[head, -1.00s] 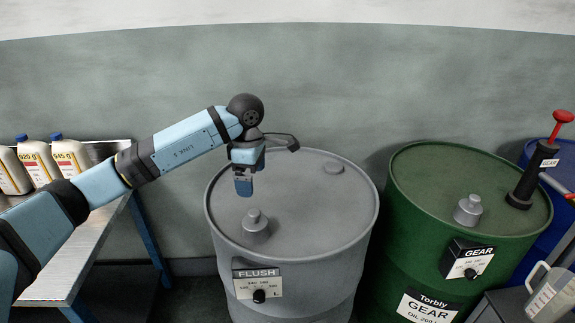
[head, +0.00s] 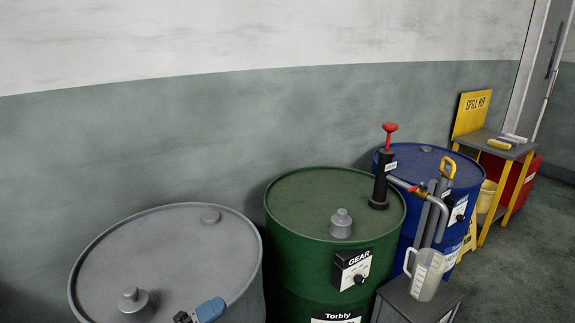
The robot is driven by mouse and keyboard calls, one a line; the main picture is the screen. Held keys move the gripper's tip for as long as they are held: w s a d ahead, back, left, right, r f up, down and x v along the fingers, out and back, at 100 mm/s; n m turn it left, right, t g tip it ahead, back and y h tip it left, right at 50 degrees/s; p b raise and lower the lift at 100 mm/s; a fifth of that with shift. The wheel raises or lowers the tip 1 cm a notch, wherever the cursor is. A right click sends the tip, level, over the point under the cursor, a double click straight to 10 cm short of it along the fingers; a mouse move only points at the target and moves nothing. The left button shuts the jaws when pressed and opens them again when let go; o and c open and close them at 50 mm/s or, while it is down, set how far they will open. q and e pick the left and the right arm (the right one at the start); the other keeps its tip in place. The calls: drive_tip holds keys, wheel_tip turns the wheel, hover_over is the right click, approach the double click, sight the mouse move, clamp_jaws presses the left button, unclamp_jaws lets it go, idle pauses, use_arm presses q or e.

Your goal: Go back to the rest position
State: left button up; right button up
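Only a small blue and dark piece of my gripper (head: 206,311) shows in the head view, at the bottom edge in front of the grey drum (head: 180,250). It looks like my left gripper, but the rest of that arm is out of frame. I cannot tell whether its fingers are open or shut, or whether it touches the drum. My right gripper does not show.
A green GEAR drum (head: 300,200) carries a black hand pump with a red handle (head: 381,170). A blue drum (head: 410,165) stands behind it. A clear jug (head: 427,275) sits on a grey stand (head: 400,303). A yellow spill kit stand (head: 470,115) is at right, with open floor before it.

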use_arm(q)
drive_tip(key=s+a+f+n+y, duration=0.4)
drive_tip(key=s+f+n+y, duration=0.4)
drive_tip(key=f+n, duration=0.4)
drive_tip(key=s+a+f+n+y, duration=0.4)
drive_tip(key=s+f+n+y, duration=0.35)
drive_tip(key=f+n, duration=0.5)
wheel_tip(320, 180, up, 14)
drive_tip(key=s+n+p, duration=0.1)
drive_tip(key=p, duration=1.2)
drive_tip(key=shift+a+f+g+p, duration=0.2)
drive_tip(key=shift+g+p, duration=0.1)
drive_tip(key=shift+p, duration=0.1)
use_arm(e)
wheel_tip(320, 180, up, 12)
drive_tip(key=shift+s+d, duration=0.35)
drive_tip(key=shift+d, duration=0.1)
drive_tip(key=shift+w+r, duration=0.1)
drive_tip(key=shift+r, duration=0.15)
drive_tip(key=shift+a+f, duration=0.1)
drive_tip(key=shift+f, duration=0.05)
